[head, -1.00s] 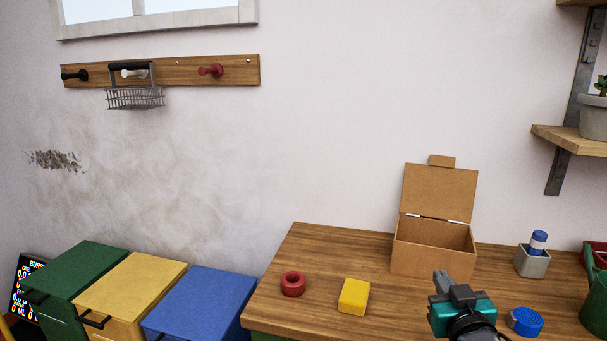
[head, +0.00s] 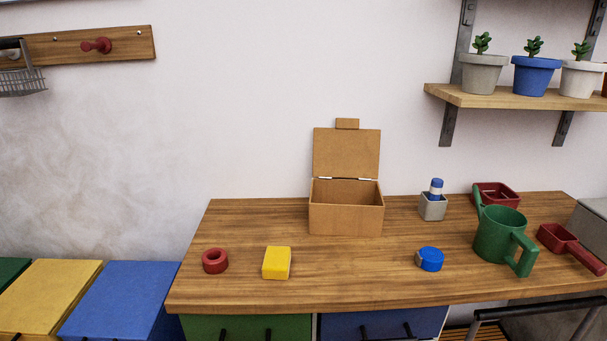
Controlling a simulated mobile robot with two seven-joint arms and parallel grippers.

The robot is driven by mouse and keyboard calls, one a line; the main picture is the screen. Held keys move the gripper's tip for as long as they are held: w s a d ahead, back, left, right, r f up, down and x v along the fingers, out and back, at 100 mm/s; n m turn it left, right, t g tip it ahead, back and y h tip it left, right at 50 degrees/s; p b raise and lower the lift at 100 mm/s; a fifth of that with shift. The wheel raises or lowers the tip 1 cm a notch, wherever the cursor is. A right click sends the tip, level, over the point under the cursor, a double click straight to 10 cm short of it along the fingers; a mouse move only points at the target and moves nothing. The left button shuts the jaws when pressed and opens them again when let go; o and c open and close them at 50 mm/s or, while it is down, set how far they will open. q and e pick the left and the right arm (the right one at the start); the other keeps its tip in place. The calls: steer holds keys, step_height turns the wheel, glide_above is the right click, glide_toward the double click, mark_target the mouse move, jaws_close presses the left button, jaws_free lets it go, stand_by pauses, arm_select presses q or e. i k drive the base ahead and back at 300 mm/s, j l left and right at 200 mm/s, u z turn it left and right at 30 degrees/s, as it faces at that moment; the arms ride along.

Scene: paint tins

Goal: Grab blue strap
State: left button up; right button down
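A blue round coil (head: 430,259), which looks like the rolled-up strap, lies on the wooden table (head: 350,285) right of the middle, near the front. A small greyish piece shows on its left side. Nothing touches it. Neither of my grippers is in view.
A red ring (head: 215,261) and a yellow block (head: 277,263) lie on the left. An open cardboard box (head: 346,215) stands at the back. A grey cup (head: 432,207), green watering can (head: 498,235), red tray (head: 496,194) and red scoop (head: 570,246) are near the coil or farther right.

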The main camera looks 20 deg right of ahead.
mark_target(430, 259)
steer(key=z, duration=1.35)
